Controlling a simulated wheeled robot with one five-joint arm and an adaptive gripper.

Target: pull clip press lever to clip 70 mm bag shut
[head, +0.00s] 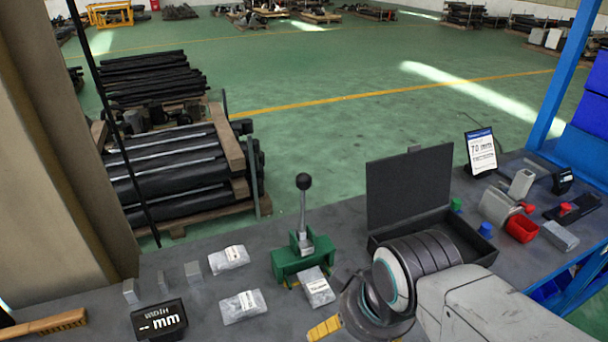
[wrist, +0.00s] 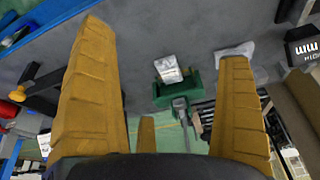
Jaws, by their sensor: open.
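The green clip press (head: 302,258) stands on the grey bench in the head view. Its lever (head: 303,212) stands upright with a black ball knob on top. A clear bag with a white label (head: 318,290) lies at the press's front side, its end against the press. The press (wrist: 172,93) and this bag (wrist: 168,68) also show in the wrist view, between my fingers. My gripper (wrist: 164,45) is open with nothing between its fingers. In the head view, one yellow finger of my gripper (head: 325,328) shows in front of the bag, apart from the lever; the rest is hidden by my wrist.
Two more labelled bags (head: 228,260) (head: 243,306) lie left of the press. A width display (head: 159,320) reads "-- mm". Grey blocks (head: 193,272) stand behind it.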

